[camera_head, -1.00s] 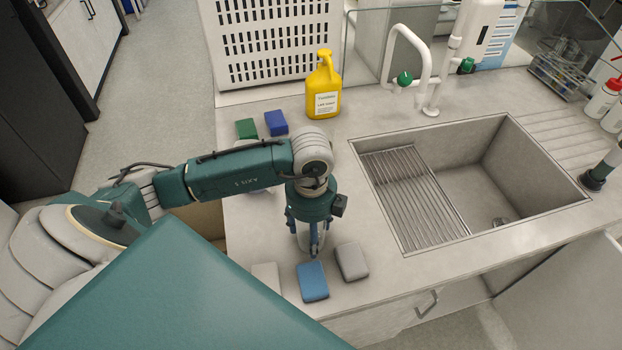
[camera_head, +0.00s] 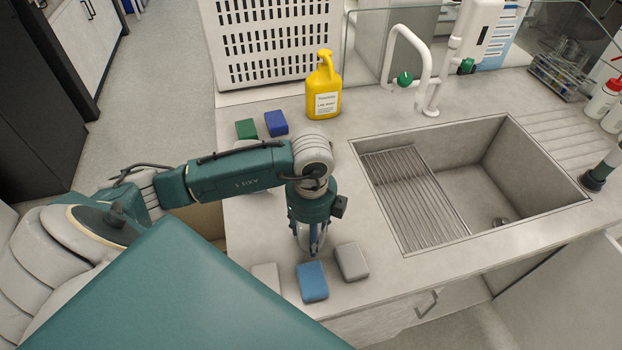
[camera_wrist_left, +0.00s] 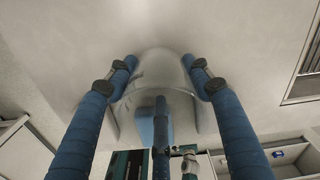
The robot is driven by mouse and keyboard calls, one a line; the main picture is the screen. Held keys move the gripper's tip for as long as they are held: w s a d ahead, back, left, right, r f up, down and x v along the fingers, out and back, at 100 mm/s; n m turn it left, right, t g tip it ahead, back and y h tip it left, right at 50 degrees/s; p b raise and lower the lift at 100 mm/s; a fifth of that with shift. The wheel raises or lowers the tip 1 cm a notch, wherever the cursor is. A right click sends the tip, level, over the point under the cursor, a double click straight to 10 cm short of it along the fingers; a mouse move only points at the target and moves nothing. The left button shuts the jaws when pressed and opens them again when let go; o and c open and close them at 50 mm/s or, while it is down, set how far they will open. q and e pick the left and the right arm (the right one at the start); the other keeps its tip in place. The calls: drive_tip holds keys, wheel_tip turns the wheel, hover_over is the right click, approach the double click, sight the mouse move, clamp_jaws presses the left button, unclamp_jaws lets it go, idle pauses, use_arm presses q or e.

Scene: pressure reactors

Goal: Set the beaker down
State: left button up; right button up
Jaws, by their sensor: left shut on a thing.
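The clear beaker shows in the left wrist view (camera_wrist_left: 163,70), between the blue fingers of my left gripper (camera_wrist_left: 157,78), which is shut on it. In the head view my left gripper (camera_head: 314,240) points down over the counter, left of the sink and just behind the sponges. The beaker (camera_head: 303,236) is mostly hidden there by the fingers. I cannot tell whether its base touches the counter. My right gripper is not in view.
A blue sponge (camera_head: 312,282) and a grey sponge (camera_head: 352,261) lie close in front of the gripper, with a pale one (camera_head: 266,276) to the left. A yellow bottle (camera_head: 323,88) stands behind. The sink (camera_head: 480,185) is to the right.

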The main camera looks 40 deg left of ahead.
use_arm(q)
wheel_tip(320, 180, up, 19)
drive_tip(key=s+d+f+n+b, duration=0.2)
drive_tip(key=d+n, duration=0.4)
drive_tip(key=n, duration=1.5)
drive_tip(key=shift+s+f+n, duration=0.3)
drive_tip(key=shift+s+f, duration=0.15)
drive_tip(key=shift+f, duration=0.15)
